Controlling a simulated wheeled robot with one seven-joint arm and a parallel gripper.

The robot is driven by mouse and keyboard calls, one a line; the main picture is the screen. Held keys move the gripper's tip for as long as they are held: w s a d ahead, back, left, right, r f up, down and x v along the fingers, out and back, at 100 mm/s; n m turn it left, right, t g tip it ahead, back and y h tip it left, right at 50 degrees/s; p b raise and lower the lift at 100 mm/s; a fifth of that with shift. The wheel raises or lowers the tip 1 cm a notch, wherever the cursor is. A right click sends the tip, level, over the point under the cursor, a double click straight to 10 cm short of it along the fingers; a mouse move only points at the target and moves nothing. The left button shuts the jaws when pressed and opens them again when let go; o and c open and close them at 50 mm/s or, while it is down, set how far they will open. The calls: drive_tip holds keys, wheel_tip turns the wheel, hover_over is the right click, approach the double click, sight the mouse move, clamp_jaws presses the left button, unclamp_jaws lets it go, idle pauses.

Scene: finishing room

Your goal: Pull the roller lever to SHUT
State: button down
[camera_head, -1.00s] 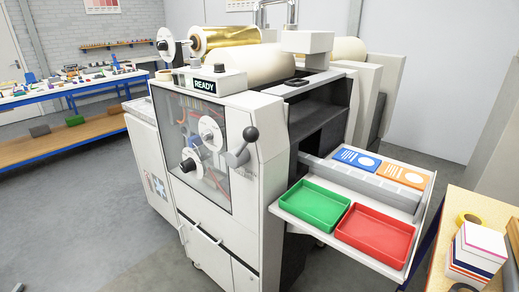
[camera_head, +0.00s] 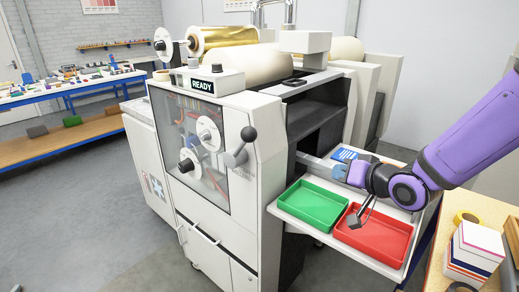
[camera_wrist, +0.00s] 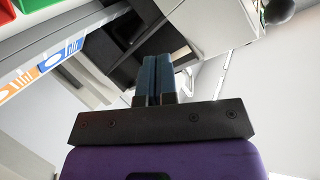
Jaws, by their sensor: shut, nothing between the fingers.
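The roller lever (camera_head: 241,150) is on the front right corner of the white machine (camera_head: 262,165). It has a grey hub and arm and a black ball knob, and it points up and to the right. No SHUT marking is legible. My gripper (camera_head: 338,172) is to the right of the lever, over the side shelf, apart from the lever. Its blue fingers (camera_wrist: 160,78) are together and empty in the wrist view. A dark ball at the top right of the wrist view (camera_wrist: 279,11) looks like the lever's knob.
The side shelf (camera_head: 283,213) holds a green tray (camera_head: 312,206), a red tray (camera_head: 385,245) and a blue card (camera_head: 346,154). A cart (camera_head: 485,206) with boxes and tape stands at the right. Open floor lies in front of the machine.

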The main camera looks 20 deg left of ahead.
sight(253, 141)
drive_tip(key=s+a+f+m+t+y, duration=0.4)
drive_tip(key=s+a+m+y, duration=0.3)
drive_tip(key=a+m+y, duration=0.3)
drive_tip(key=shift+s+a+m+t, duration=0.2)
drive_tip(key=shift+a+m+t, duration=0.2)
drive_tip(key=shift+m, duration=0.2)
drive_tip(key=x, duration=1.4)
drive_tip(key=shift+r, duration=0.2)
drive_tip(key=shift+s, duration=0.15)
